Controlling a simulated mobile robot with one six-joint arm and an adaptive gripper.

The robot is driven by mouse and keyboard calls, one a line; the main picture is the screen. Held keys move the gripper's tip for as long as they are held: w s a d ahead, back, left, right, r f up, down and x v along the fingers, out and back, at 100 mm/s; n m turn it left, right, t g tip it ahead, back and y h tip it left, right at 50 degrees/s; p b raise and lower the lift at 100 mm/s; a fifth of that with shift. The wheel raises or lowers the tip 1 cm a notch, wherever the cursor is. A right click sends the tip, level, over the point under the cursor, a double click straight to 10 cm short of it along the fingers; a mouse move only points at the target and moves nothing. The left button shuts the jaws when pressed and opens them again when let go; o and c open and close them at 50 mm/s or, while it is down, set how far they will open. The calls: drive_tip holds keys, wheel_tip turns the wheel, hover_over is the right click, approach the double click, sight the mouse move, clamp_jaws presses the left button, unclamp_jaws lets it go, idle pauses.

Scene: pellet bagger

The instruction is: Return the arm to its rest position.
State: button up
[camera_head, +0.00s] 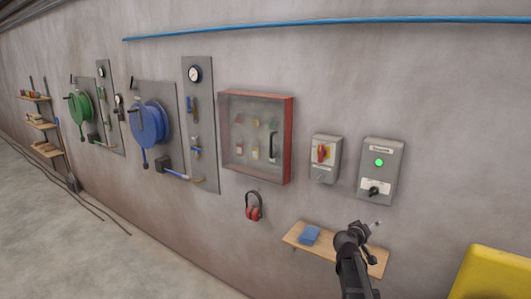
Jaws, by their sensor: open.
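My arm rises from the bottom edge, right of centre, with my gripper (368,232) at its upper end. The gripper is dark and small in the picture, with its jaws open, and I see nothing held in it. It shows in front of a small wooden shelf (295,240) on the wall and hides part of that shelf. I cannot tell how far it is from the shelf.
A blue object (309,235) lies on the shelf. Something yellow (495,275) stands lower right.

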drive_tip(key=s+a+f+g+y, duration=0.5)
drive_tip(key=s+a+f, duration=0.2)
drive_tip(key=s+a, duration=0.3)
drive_tip(key=s+a+f+m+g+y, duration=0.1)
drive_tip(key=s+a+f+g+y, duration=0.4)
drive_tip(key=s, duration=1)
drive_tip(key=a+f, duration=0.2)
drive_tip(key=a, duration=0.2)
drive_tip(key=shift+a+g+y, duration=0.4)
